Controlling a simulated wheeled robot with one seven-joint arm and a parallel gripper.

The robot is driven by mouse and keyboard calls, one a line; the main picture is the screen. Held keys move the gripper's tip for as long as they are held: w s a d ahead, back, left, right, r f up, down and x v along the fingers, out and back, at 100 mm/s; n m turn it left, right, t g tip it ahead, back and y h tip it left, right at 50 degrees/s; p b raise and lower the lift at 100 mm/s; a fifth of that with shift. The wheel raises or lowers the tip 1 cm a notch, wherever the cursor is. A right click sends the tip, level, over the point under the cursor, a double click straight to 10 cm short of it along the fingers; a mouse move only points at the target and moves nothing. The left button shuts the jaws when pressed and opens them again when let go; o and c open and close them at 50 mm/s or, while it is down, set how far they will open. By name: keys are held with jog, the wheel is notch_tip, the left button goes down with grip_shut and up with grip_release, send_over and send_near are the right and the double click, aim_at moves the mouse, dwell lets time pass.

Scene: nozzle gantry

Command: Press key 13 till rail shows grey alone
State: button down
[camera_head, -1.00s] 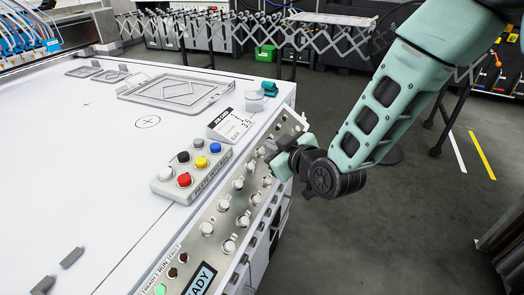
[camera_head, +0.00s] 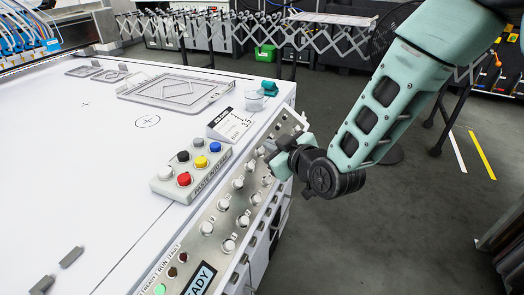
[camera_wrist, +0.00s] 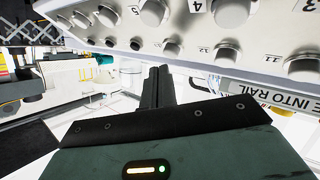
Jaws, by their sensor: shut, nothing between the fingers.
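The metal key panel (camera_head: 205,247) runs along the table's front edge, with rows of round white keys and knobs. In the wrist view, the panel (camera_wrist: 120,32) lies across the top, with upper numbers 3, 4 and 5 legible. My gripper (camera_head: 281,160) is at the panel's right side, beside the far keys. In the wrist view, its dark fingers (camera_wrist: 158,72) are together and empty, pointing toward the lower row. Contact with a key cannot be told.
A box with red, yellow, blue, black and white buttons (camera_head: 192,170) sits behind the panel. A printed card (camera_head: 230,124), a clear cup (camera_head: 254,101) and a framed plate (camera_head: 178,93) lie beyond. Open floor lies right.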

jog(key=shift+a+f, duration=0.15)
jog(key=shift+f, duration=0.1)
jog(key=shift+w+a+f+b, duration=0.15)
jog(key=shift+a+f+b, duration=0.2)
jog(key=shift+b, duration=0.3)
dwell(0.5)
jog(key=shift+d, duration=0.1)
dwell(0.3)
jog(key=shift+s+d+r+p, duration=0.2)
jog(key=shift+d+r+p, duration=0.25)
jog(key=shift+r, duration=0.25)
jog(key=d+r, duration=0.1)
jog(key=r+p, duration=0.1)
jog(key=s+d+r+p, duration=0.1)
jog(key=r, duration=0.1)
jog(key=shift+d, duration=0.35)
dwell(0.7)
